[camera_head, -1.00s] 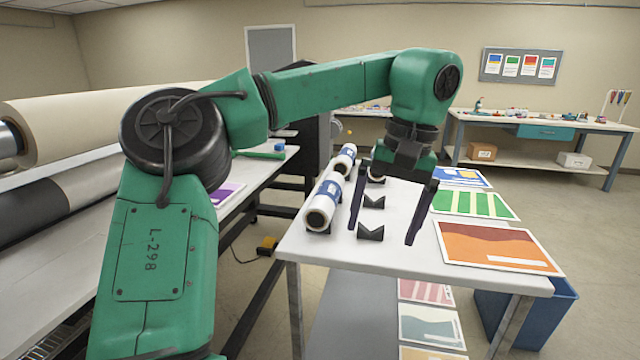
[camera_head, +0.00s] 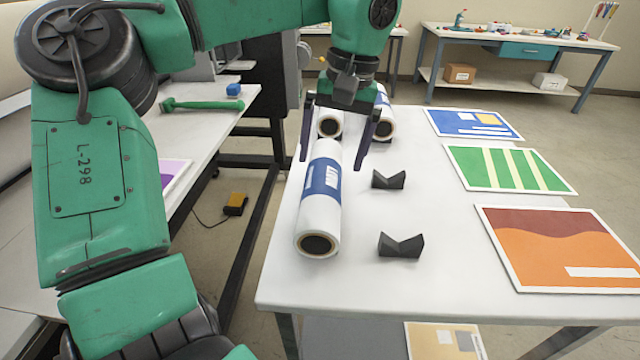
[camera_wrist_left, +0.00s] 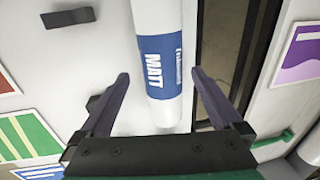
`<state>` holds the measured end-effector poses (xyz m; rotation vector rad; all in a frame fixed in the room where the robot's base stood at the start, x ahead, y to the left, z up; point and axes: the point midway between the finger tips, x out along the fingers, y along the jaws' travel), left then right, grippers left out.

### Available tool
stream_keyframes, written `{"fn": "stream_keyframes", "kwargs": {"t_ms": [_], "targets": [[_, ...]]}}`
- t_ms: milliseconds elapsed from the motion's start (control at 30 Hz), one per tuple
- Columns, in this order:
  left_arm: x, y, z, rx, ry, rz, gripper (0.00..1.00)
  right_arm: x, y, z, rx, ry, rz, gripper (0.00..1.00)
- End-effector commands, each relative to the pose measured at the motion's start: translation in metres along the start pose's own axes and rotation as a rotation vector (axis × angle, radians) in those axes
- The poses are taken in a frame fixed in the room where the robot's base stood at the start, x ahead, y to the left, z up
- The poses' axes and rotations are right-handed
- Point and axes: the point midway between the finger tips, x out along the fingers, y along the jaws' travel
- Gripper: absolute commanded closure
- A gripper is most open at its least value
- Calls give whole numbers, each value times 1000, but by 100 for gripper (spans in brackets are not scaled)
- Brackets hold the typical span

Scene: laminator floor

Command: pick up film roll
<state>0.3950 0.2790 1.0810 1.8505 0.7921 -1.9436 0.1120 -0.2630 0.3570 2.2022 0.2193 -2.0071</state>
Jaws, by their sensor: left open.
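A white film roll (camera_head: 317,222) with a blue label lies lengthwise near the left edge of the white table (camera_head: 440,285). My left gripper (camera_head: 331,165) is open, pointing down, with its fingers on either side of the roll's far part. In the left wrist view the roll (camera_wrist_left: 157,25), its label reading "MATT", runs between the two open fingers (camera_wrist_left: 160,76), with gaps on both sides. Two more rolls lie behind: one on the left (camera_head: 330,123), one on the right (camera_head: 385,118), both partly hidden by the gripper. My right gripper is out of view.
Two empty black V-shaped cradles (camera_head: 388,180) (camera_head: 401,246) stand right of the front roll. Colored prints (camera_head: 560,245) lie along the table's right side. A bench at left holds a green tool (camera_head: 205,104). The table's front middle is clear.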

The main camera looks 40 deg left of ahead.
Motion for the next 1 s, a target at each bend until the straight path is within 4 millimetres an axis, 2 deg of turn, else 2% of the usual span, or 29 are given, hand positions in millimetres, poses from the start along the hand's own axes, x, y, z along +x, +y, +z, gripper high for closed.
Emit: {"fn": "stream_keyframes", "kwargs": {"t_ms": [33,100,267,500,733,867,900,1000], "targets": [[14,0,0,2,-5,1,0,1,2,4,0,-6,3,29],[28,0,0,1,-4,2,0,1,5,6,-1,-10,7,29],[48,0,-1,0,-3,0,0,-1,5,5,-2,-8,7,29],[90,-1,-2,0,-3,2,0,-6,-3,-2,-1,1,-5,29],[94,-1,-3,-1,0,0,0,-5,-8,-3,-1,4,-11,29],[94,-1,-3,-1,0,0,50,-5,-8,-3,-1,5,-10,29],[93,-1,-3,-1,0,0,65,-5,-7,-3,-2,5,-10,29],[93,-1,-3,-1,0,1,100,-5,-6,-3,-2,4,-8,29]]}}
